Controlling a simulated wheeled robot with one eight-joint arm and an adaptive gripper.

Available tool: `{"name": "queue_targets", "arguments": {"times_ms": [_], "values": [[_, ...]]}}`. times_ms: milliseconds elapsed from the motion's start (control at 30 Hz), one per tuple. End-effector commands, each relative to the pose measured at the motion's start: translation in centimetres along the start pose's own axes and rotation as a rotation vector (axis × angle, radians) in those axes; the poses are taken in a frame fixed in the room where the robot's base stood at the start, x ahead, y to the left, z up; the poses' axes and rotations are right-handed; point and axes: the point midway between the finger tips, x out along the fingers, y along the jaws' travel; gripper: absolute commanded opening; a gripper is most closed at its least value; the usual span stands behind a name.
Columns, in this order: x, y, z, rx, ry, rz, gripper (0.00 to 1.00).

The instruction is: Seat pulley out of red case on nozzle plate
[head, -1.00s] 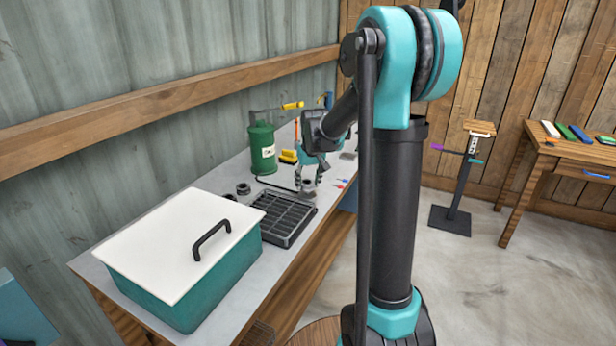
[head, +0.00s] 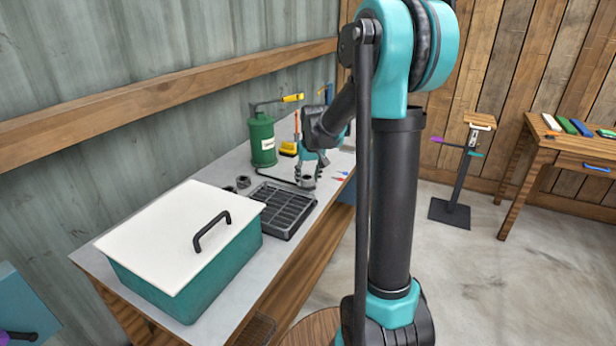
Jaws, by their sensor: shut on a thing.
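My gripper (head: 307,176) is over the bench, just beyond the far right corner of a dark slotted tray. It is shut on a small grey round part (head: 308,183), probably the pulley. Whether that part touches the bench top or anything on it is too small to tell. Two small dark round parts (head: 243,181) lie on the bench left of the gripper. I cannot make out a red case or clearly identify the nozzle plate in the head view. My arm may hide part of the bench.
The dark slotted tray (head: 286,209) lies between my gripper and a teal box with a white lid (head: 180,235). A green canister (head: 262,141) stands behind, left of the gripper.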

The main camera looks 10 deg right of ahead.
Motion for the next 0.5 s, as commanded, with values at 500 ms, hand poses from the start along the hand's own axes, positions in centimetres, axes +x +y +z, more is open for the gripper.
{"name": "queue_targets", "arguments": {"times_ms": [500], "values": [[0.97, 0.1, 0.06, 0.0, 0.004, 0.002, 0.0]]}}
